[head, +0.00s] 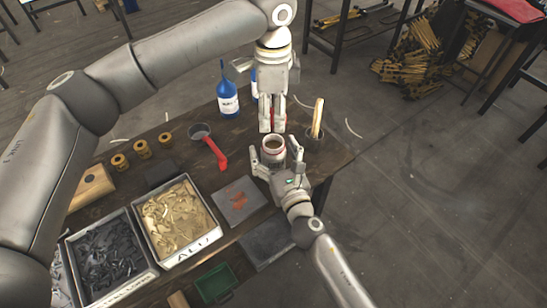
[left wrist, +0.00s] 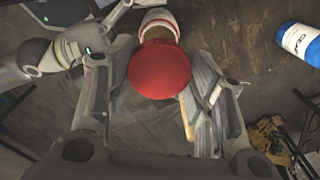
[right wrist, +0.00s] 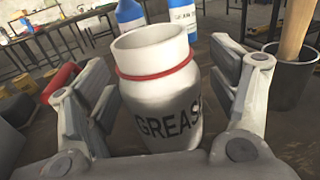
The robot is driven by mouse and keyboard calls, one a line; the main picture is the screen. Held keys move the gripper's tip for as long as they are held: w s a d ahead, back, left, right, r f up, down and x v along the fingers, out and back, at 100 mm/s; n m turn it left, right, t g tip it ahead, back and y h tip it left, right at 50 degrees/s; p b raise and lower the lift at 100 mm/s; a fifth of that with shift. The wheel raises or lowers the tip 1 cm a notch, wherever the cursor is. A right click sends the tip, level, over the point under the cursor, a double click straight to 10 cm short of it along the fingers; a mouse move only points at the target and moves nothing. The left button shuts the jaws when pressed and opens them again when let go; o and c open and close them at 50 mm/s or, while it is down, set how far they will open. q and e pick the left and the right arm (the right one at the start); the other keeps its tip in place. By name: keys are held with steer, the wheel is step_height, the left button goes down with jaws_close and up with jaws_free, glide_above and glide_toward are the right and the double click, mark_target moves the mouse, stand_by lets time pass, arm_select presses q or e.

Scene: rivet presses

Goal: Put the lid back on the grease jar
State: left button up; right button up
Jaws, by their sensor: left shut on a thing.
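The red lid (left wrist: 160,68) is between the fingers of my left gripper (head: 271,128), which is shut on it just above and behind the jar. In the left wrist view the lid overlaps part of the jar (left wrist: 158,22). My right gripper (right wrist: 165,105) has a finger on each side of the jar; whether both fingers press on it is unclear.
A blue bottle (head: 228,95) stands behind left. A dark cup (head: 315,136) with an upright wooden handle is close on the right.

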steer(key=c, duration=1.5)
arm_select(q)
glide_above(273, 136)
steer(key=s, duration=0.2)
steer(key=shift+s+f, duration=0.15)
steer(key=shift+f, duration=2.35)
steer(key=shift+f, duration=0.1)
steer(key=shift+f, duration=0.75)
steer(key=shift+f, duration=0.6)
